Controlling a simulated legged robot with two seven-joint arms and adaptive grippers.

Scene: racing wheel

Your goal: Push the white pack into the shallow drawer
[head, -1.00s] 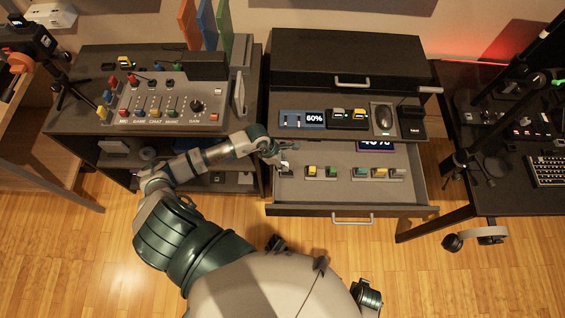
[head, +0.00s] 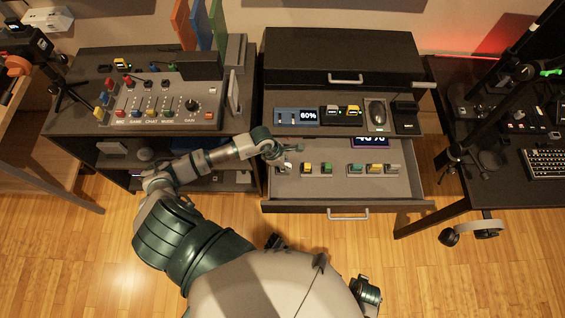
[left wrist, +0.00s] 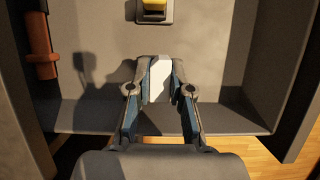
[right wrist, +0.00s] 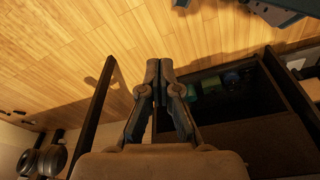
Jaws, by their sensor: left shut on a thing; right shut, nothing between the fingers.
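The shallow drawer (head: 410,195) is pulled open below the middle cabinet in the head view. My left gripper (head: 285,156) reaches over its left end. In the left wrist view, the left gripper (left wrist: 160,75) is shut on the white pack (left wrist: 160,82), which stands between its fingers inside the drawer. In the head view the pack (head: 284,168) is small and partly hidden by the gripper. Whether the pack touches the drawer floor is unclear. My right gripper (right wrist: 160,68) is shut and empty in the right wrist view, above the wooden floor.
Several small blocks with coloured tops, one of them yellow (head: 306,168), stand in a row to the right of the pack. A dark display (head: 370,141) is at the drawer's back. The drawer's front strip is bare.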

